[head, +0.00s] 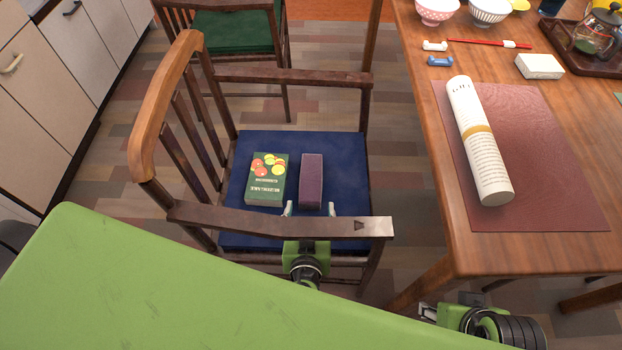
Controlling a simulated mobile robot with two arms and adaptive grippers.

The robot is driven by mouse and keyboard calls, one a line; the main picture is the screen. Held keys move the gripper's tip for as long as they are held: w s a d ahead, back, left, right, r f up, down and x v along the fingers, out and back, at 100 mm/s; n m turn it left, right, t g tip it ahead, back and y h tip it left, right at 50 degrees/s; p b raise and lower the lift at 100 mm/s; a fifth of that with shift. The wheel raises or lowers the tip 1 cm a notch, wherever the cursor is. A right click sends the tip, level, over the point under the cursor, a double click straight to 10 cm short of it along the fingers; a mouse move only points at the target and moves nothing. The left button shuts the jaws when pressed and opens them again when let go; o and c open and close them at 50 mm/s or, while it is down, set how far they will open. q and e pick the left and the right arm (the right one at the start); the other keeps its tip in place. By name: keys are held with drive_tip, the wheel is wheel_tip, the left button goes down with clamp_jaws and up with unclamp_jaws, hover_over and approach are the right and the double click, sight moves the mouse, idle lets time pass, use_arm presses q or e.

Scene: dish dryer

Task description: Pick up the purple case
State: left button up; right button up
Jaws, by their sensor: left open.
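The purple case (312,180) is a narrow dark purple box on the blue seat of the wooden chair. My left gripper (310,209) is open, its two fingertips apart at the near end of the case, one toward each side. Part of this gripper is hidden behind the chair's near armrest. I cannot tell if the fingers touch the case. My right gripper (428,312) is low at the bottom right, beside the table's near edge and away from the case. Its fingers are too small and partly hidden to judge.
A green box with fruit pictures (268,180) lies close left of the case on the seat (342,160). The near armrest (280,222) crosses in front. The table (420,120) on the right holds a rolled paper (480,145) on a red mat (560,190).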

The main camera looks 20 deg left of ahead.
sight(310, 204)
use_arm(q)
drive_tip(key=shift+x, duration=1.55)
drive_tip(key=c, duration=1.2)
drive_tip(key=shift+c, duration=0.2)
drive_tip(key=shift+r, duration=0.1)
